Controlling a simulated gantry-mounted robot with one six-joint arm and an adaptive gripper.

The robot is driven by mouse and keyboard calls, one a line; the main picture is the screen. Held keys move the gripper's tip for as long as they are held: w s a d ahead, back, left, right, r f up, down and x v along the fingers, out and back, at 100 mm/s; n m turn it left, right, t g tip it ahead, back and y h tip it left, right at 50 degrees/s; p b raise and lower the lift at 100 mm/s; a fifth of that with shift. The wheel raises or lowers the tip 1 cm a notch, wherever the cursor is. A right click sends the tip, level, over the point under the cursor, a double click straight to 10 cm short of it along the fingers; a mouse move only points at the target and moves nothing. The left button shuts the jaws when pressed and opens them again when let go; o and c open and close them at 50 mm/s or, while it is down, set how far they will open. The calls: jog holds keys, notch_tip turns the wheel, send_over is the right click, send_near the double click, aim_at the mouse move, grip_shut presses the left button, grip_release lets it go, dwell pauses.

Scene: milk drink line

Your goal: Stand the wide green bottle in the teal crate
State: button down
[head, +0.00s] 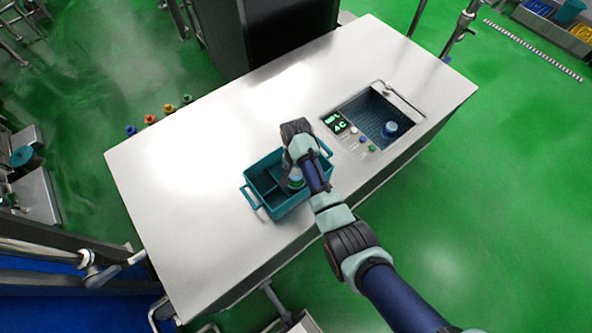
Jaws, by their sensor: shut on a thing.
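The teal crate (252,200) stands on the steel table with its divided inside partly covered by my arm. My gripper (297,174) points down over the right part of the crate, below my wrist. It is shut on a small, pale, rounded thing (295,183), seemingly the wide green bottle. Its green colour is not clear from here, as the wrist hides most of it. I cannot tell whether it touches the crate floor. The left compartments that show look empty.
A recessed blue basin (365,108) at the right holds a blue-white round thing (390,129). A small green-lit display (337,123) and several buttons sit beside it. The steel table (190,190) is clear left of the crate. Several coloured knobs or caps show beyond its far left edge.

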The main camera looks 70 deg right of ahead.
jog(key=shift+f, duration=1.05)
jog(key=shift+f, duration=0.25)
jog(key=shift+c, duration=2)
grip_release()
notch_tip(320, 180, up, 12)
jog(key=p, duration=0.2)
jog(key=shift+r+p, duration=0.25)
jog(key=shift+p, duration=0.1)
